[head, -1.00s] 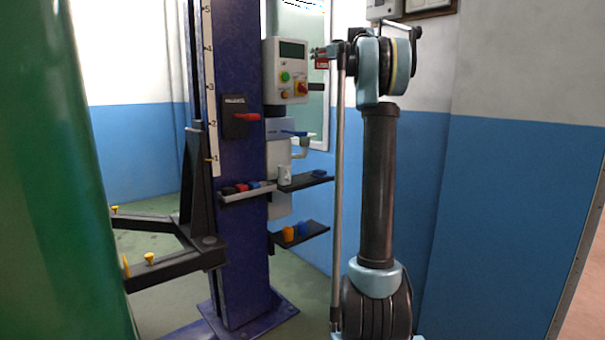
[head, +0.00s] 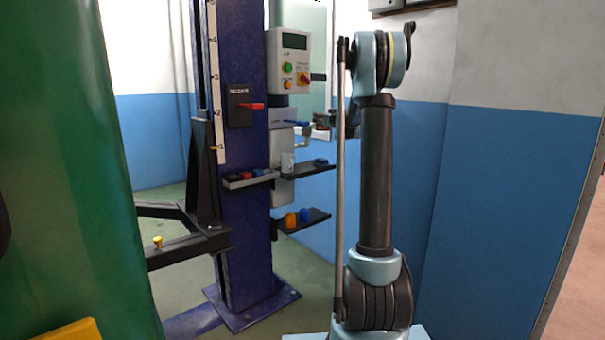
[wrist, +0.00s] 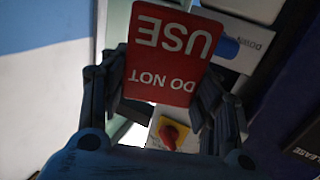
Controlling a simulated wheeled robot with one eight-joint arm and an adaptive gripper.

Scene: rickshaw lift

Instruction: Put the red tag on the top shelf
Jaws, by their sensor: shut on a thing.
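The red tag (wrist: 172,52) with white "DO NOT USE" lettering appears upside down in the wrist view. My gripper (wrist: 163,98) is shut on it, with a dark finger on each side. In the head view my gripper (head: 318,127) is beside the blue handle, above the top shelf and apart from it. I cannot make out the tag in the head view.
A lower shelf (head: 312,220) holds orange and blue items. A grey tray (head: 240,182) on the column holds several small items. The blue handle (head: 297,123) and control box (head: 288,62) are above the shelves. A green body (head: 75,170) fills the left.

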